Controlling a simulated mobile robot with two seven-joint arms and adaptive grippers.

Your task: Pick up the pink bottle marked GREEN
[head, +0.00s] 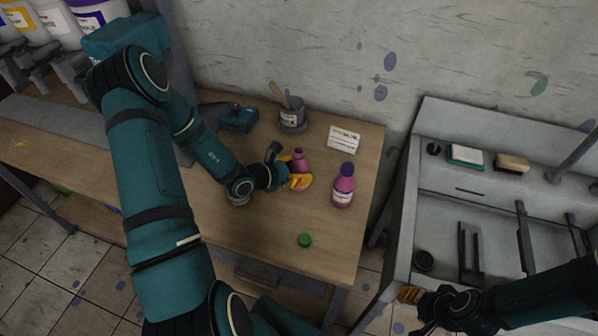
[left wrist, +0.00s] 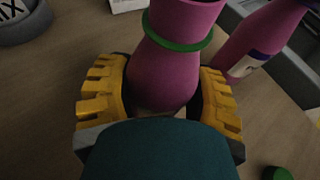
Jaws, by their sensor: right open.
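A pink bottle (head: 299,160) without a cap stands on the wooden table. In the left wrist view the pink bottle (left wrist: 165,65) has a green ring around its neck; I can read no marking on it. My left gripper (head: 299,182) has its yellow fingers on both sides of this bottle's body. They also show in the left wrist view (left wrist: 163,95), close to the bottle, but whether they press on it is unclear. A second pink bottle (head: 343,188) with a purple cap and a label stands to the right. My right gripper (head: 410,310) is open and empty at the lower right.
A green cap (head: 304,240) lies near the table's front. A grey pot (head: 291,118) with a wooden-handled tool, a white card (head: 343,140) and a teal device (head: 238,117) are at the back. A grey sink (head: 462,215) stands to the right.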

